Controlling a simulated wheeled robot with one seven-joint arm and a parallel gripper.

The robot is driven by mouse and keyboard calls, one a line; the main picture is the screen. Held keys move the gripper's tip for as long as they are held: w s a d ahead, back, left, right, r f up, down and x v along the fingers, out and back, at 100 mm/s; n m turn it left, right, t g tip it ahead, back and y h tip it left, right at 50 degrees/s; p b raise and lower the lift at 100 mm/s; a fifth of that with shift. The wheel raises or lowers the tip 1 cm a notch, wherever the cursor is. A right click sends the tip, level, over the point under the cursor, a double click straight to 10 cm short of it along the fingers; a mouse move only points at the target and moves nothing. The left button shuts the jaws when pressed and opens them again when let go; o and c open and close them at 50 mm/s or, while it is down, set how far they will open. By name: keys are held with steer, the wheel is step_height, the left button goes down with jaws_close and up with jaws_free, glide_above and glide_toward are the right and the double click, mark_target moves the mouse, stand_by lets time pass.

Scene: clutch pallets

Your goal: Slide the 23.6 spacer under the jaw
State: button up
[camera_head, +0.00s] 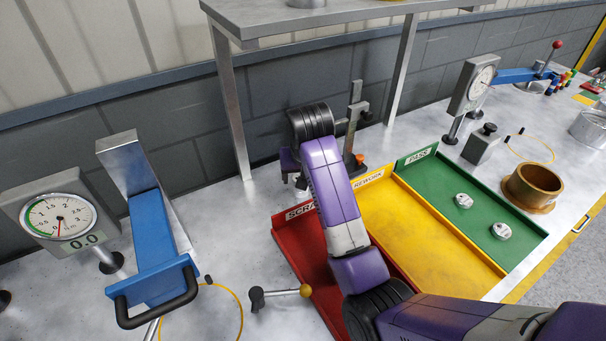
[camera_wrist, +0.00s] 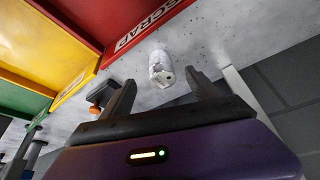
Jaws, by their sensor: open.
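My gripper (camera_wrist: 160,82) is open in the wrist view, its two dark fingers apart. A small pale metal cylinder (camera_wrist: 161,66) with dark marks is between and just beyond the fingertips, over the grey bench top. I cannot read a size on it, so I cannot tell whether it is the 23.6 spacer. In the head view my gripper (camera_head: 299,180) is low at the bench, left of an upright grey gauge stand (camera_head: 353,115) with an orange knob at its foot. This stand may carry the jaw.
A red SCRAP tray (camera_head: 300,247), a yellow REWORK tray (camera_head: 420,235) and a green PASS tray (camera_head: 480,205) with two silver discs lie right of my gripper. A shelf leg (camera_head: 231,110) stands behind. A dial gauge (camera_head: 60,220) and blue clamp (camera_head: 155,240) are at left.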

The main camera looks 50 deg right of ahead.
steer(key=shift+f, duration=0.1)
steer(key=shift+p+x, duration=0.45)
steer(key=shift+x, duration=3.35)
steer(key=shift+c, duration=0.2)
jaws_close()
